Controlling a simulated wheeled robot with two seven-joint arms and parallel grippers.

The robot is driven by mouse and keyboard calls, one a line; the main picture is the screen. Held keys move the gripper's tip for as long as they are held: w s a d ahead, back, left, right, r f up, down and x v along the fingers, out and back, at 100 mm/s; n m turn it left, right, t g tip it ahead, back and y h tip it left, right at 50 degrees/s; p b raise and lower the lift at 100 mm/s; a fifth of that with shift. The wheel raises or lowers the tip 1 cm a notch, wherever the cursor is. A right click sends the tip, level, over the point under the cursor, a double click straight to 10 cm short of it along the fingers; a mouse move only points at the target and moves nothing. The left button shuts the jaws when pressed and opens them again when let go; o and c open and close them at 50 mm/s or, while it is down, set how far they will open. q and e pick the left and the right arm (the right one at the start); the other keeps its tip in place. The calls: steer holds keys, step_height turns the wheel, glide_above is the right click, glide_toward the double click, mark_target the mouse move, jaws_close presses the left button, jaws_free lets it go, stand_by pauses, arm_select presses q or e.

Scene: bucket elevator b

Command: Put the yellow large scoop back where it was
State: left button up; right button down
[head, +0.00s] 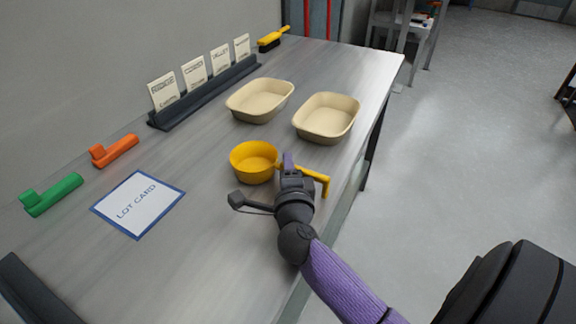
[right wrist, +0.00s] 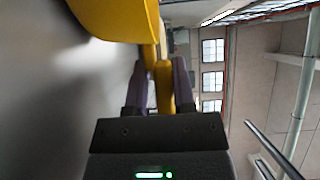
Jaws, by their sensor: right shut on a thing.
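The yellow large scoop (head: 254,163) is at the middle of the grey table in the head view, its round bowl open upward. Its handle (head: 318,178) points right, toward the table's edge. My right gripper (head: 289,163) is shut on the handle, just right of the bowl. In the right wrist view the two purple fingers (right wrist: 160,85) sit on both sides of the yellow handle, and the bowl (right wrist: 115,18) fills the top left. I cannot tell whether the bowl touches the table. My left gripper is not in view.
Two beige trays (head: 260,86) (head: 345,97) stand behind the scoop. A lot card (head: 138,204), an orange scoop (head: 114,151) and a green scoop (head: 52,195) lie at the left. A card rack (head: 205,94) and a yellow brush (head: 273,39) are by the wall. Table surface between is clear.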

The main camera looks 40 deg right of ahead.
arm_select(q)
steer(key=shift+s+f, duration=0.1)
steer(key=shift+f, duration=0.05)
arm_select(e)
steer(key=shift+f, duration=0.3)
steer(key=c, duration=0.8)
jaws_free()
steer(key=shift+c, duration=0.2)
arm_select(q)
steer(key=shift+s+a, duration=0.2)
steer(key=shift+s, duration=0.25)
arm_select(e)
steer(key=o, duration=0.5)
